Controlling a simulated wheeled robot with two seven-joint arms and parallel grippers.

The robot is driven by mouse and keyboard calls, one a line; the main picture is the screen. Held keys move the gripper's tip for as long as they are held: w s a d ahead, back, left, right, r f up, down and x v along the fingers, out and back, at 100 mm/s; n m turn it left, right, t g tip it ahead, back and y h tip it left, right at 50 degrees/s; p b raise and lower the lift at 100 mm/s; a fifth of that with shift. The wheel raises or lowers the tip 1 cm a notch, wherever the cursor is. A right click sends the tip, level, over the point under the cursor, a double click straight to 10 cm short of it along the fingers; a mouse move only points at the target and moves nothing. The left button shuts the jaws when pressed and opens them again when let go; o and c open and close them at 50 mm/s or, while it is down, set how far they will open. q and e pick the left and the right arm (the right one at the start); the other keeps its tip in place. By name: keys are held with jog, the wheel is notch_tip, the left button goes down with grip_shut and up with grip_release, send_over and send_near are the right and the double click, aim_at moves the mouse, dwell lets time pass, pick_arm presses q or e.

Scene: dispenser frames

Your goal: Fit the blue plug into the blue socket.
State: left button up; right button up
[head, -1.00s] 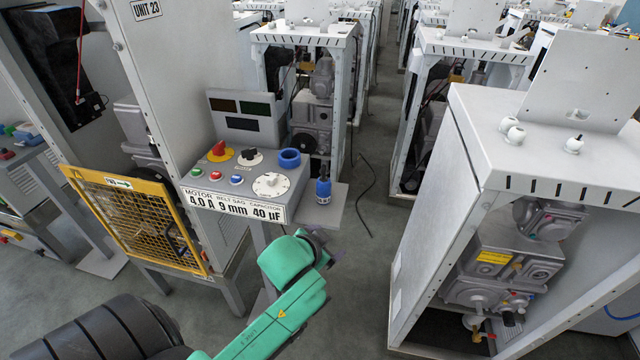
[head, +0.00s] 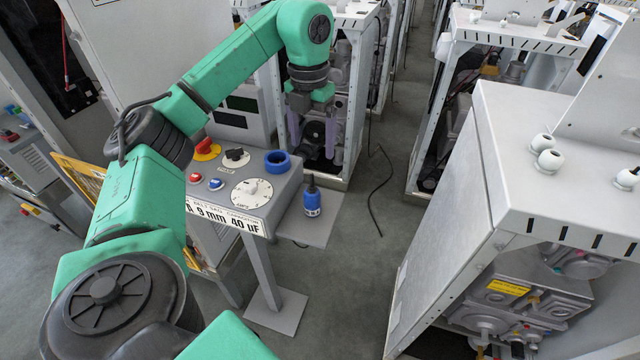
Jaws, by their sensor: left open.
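The blue plug (head: 312,200), a small cylinder with a dark thin top, stands upright on a grey side shelf (head: 316,234) at the right of the control panel. The blue socket (head: 277,162) is a round ring on the panel's top, at its right rear corner. My left gripper (head: 313,143) points down with its two pale purple fingers apart and nothing between them. In the picture it is above the plug and to the upper right of the socket; its exact height over them is hard to tell. My right gripper is not in view.
The control panel (head: 223,187) carries a red knob on yellow, a black knob, a white dial (head: 252,190) and red and blue buttons. A grey cabinet (head: 515,160) fills the right. A black cable (head: 376,200) lies on the open floor between the cabinets.

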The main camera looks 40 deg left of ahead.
pick_arm(q)
jog(key=b, duration=0.5)
send_over(312, 186)
jog(key=f, duration=0.7)
jog(key=shift+s+f, duration=0.4)
jog(key=f, duration=0.2)
jog(key=f+p, duration=0.2)
jog(key=f, duration=0.1)
jog(key=shift+w+f, duration=0.3)
jog(key=shift+f, duration=0.3)
jog(key=shift+w, duration=0.1)
grip_shut()
jog(key=shift+r, duration=0.1)
